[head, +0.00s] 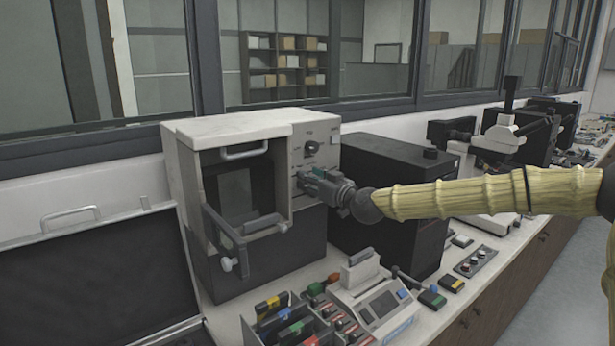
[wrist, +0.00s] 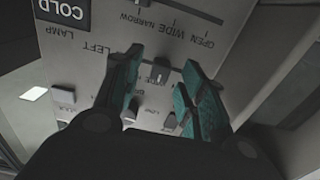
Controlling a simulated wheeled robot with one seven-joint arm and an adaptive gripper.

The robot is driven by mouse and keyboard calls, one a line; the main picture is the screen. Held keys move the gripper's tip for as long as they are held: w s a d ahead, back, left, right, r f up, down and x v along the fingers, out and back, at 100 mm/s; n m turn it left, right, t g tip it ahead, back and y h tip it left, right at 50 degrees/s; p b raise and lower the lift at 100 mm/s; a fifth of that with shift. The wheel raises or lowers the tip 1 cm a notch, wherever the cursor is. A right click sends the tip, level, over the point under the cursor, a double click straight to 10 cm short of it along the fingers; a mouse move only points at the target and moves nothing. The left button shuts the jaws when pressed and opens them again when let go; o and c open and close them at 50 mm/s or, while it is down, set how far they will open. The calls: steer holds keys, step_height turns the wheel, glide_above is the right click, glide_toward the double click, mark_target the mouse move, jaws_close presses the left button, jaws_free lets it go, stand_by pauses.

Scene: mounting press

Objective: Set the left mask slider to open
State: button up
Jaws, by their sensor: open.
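The grey control panel (head: 316,152) is on the upper right front of the press-like machine (head: 232,130). My gripper (head: 312,178) is at this panel and hides its lower part in the head view. In the wrist view the panel is upside down, with LEFT, LAMP, OPEN, WIDE and NARROW lettering. My gripper (wrist: 160,82) has its teal fingers apart.
A dark knob (head: 311,147) sits higher on the panel. A dark box (head: 395,185) stands right of the machine, close under my arm. A black-and-white COLD plate (wrist: 66,14) borders the wrist view.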

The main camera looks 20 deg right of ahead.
steer(key=shift+w+a+r, duration=0.15)
steer(key=shift+w+a, duration=0.15)
steer(key=shift+w, duration=0.35)
jaws_close()
